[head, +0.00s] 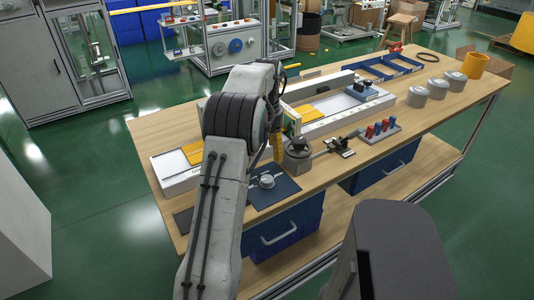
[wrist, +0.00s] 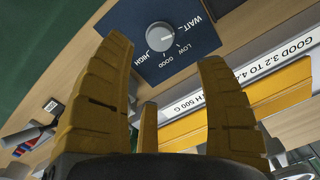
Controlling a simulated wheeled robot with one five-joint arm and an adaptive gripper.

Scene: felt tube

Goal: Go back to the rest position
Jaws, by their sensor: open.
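My gripper (head: 277,152) hangs over the near side of the workbench (head: 350,175) in the head view, partly hidden by my arm. In the wrist view my gripper (wrist: 165,50) has its yellow fingers spread, with nothing between them. Beyond the fingertips is a dark blue panel (wrist: 185,62) marked WAIT, LOW, GOOD and HIGH. A small grey round piece (wrist: 160,36) sits on it. The head view also shows the panel (head: 284,189) and the grey piece (head: 266,181), apart from the gripper.
A rack of red and blue pieces (head: 378,130) and a long white tray (head: 330,122) lie farther right. Grey lidded pots (head: 417,97) and a yellow cylinder (head: 475,66) stand at the right end.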

